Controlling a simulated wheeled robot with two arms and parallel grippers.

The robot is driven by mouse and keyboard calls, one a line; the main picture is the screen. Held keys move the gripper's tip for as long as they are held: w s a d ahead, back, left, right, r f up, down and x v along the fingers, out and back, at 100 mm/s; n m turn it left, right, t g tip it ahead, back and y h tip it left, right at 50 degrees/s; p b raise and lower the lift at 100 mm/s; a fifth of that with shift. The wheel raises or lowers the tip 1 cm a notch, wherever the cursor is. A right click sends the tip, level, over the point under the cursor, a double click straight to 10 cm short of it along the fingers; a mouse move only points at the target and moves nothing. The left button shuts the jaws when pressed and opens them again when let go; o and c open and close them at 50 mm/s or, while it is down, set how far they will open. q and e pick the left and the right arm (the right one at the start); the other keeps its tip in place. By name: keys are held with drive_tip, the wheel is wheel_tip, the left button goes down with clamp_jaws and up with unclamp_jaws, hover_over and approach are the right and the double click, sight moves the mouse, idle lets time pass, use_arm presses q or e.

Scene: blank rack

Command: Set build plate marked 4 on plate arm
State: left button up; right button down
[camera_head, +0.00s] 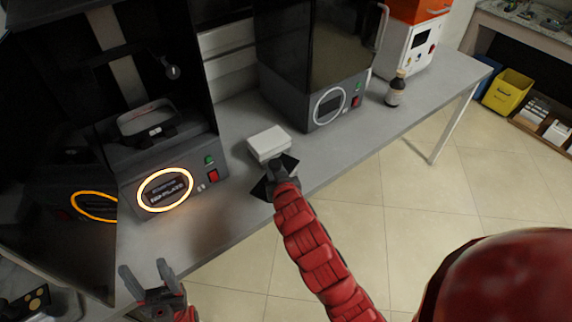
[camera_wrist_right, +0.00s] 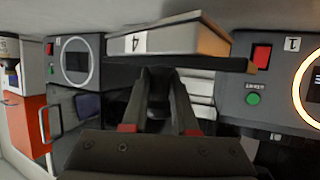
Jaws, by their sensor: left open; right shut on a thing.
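The build plate marked 4 (camera_head: 268,142) is a pale flat block in the head view, above the bench in front of the gap between two printers. My right gripper (camera_head: 279,175) is shut on it from the near side. In the right wrist view the build plate (camera_wrist_right: 185,40) shows its "4" label, with a dark plate beneath and the right gripper's fingers (camera_wrist_right: 156,115) below. My left gripper (camera_head: 150,285) is open and empty at the bottom left. The plate arm is not clearly distinguishable in the dark interior of the left printer (camera_head: 128,170).
The left printer has a lit orange ring and a tray (camera_head: 146,119) inside; its panel carries a "1" in the right wrist view. A second dark printer (camera_head: 318,65) stands further along the bench (camera_head: 425,85).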

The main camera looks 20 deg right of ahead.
drive_tip(key=shift+m+h, duration=0.5)
drive_tip(key=shift+m, duration=0.1)
drive_tip(key=s+a+r, duration=0.2)
drive_tip(key=a, duration=0.1)
drive_tip(key=shift+a+r, duration=0.15)
drive_tip(key=shift+r, duration=0.05)
drive_tip(key=s+d+f+m+g+h, duration=0.1)
drive_tip(key=s+f+m+h, duration=0.1)
drive_tip(key=s, duration=0.5)
drive_tip(key=shift+s+d+f+m+h, duration=0.15)
drive_tip(key=shift+s+f+m+h, duration=0.15)
drive_tip(key=shift+h, duration=0.3)
drive_tip(key=shift+w, duration=0.1)
